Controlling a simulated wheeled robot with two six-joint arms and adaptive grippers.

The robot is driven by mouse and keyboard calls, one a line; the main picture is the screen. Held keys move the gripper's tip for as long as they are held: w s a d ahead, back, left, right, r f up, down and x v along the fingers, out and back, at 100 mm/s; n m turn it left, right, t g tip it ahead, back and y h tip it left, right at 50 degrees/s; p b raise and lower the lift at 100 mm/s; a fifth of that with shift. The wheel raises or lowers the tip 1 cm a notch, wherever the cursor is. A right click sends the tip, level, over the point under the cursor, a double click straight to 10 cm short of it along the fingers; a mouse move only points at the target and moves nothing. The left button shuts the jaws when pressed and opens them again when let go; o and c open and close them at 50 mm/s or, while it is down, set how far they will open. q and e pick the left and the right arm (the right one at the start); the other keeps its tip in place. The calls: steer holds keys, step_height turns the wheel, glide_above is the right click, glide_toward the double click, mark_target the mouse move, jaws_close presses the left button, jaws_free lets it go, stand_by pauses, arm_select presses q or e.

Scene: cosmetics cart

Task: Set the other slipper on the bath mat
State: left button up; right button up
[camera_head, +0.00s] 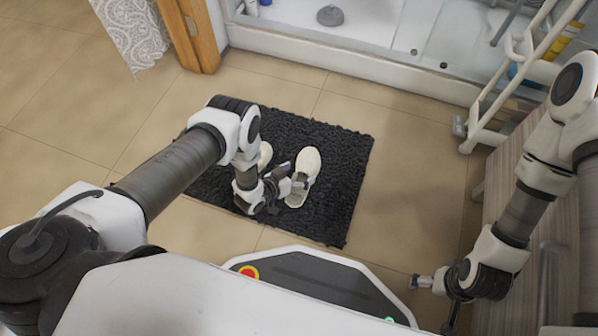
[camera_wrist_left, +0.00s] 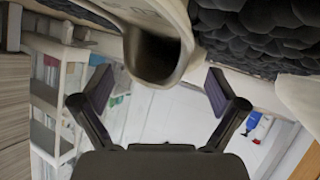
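The dark, shaggy bath mat (camera_head: 345,205) lies on the tiled floor in the head view. A cream slipper (camera_head: 309,162) is on its right half, toe pointing away from me. The other slipper (camera_head: 265,156) is on the mat to its left, mostly hidden by my left arm. My left gripper (camera_head: 287,187) is low over the mat, at the right slipper's heel end. In the wrist view a slipper's open end (camera_wrist_left: 158,45) shows between the separated fingers of my left gripper (camera_wrist_left: 160,90), with gaps on both sides. My right gripper (camera_head: 440,296) hangs at the lower right, away from the mat.
A white shower tray (camera_head: 360,62) runs along the back. A white rail rack (camera_head: 487,112) and a wooden cabinet (camera_head: 508,170) stand at the right. A wooden door frame (camera_head: 192,35) is at the upper left. Tiled floor around the mat is clear.

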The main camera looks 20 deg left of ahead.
arm_select(q)
steer(key=shift+r, duration=0.3)
steer(key=s+a+r+n+g+y+p, duration=0.1)
steer(key=s+a+r+g+y+p, duration=0.2)
steer(key=s+r, duration=0.7)
steer(key=s+a+r+n+g+y+p, duration=0.1)
steer(key=s+a+r+g+y+p, duration=0.2)
steer(key=s+a+r+g, duration=0.3)
steer(key=s+r+g, duration=0.2)
steer(key=s+r, duration=0.3)
steer(key=s, duration=0.6)
steer(key=shift+a+n, duration=0.4)
